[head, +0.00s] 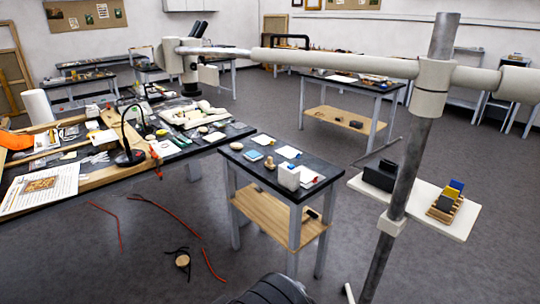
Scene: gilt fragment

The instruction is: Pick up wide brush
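I cannot make out a wide brush for certain in the head view. Small items, too small to tell apart, lie on the small dark-topped table (238,160) and on the long workbench (206,140). The small table bears a blue-topped pad (253,155), a wooden knob-like piece (270,163), a white block-shaped container (289,177) and several paper pieces. My gripper is not in view. A dark ribbed rounded part shows at the bottom edge; I cannot tell what it is.
A metal post (408,165) with a beige boom (330,62) carries a microscope (188,68) over the workbench. A white shelf (425,205) on the post bears dark blocks and a wooden rack (445,209). Red and black cables (205,262) lie on the floor. Grey floor right of the small table is open.

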